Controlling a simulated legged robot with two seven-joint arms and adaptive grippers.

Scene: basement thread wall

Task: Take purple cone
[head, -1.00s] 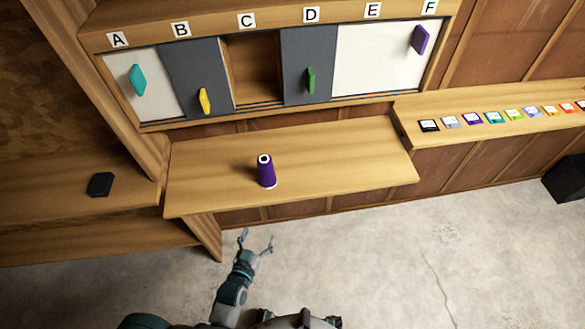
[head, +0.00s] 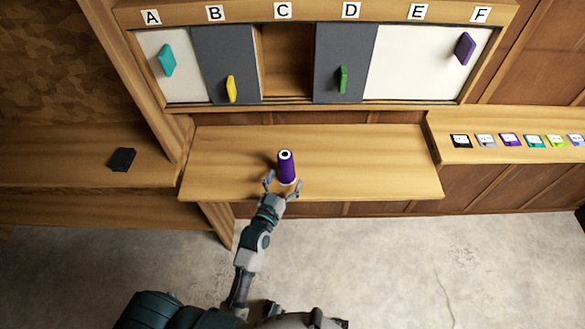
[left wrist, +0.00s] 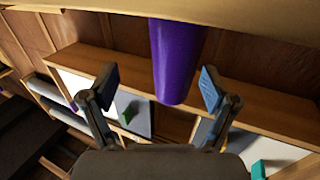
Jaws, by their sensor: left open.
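The purple cone (head: 286,167) stands upright on the wooden shelf below the compartments, near its middle. My left gripper (head: 283,187) is open at the cone's near side, with a finger to the left and a finger to the right of its base. In the left wrist view, which looks upside down, the purple cone (left wrist: 176,60) shows between the two open fingers (left wrist: 157,90). Whether either finger touches it I cannot tell. My right gripper does not show.
The wooden shelf (head: 370,170) is otherwise bare. Behind it is a cabinet lettered A to F, with C open and empty (head: 287,75). A black object (head: 122,159) lies on the left ledge. Several coloured cards (head: 510,140) lie on the right ledge.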

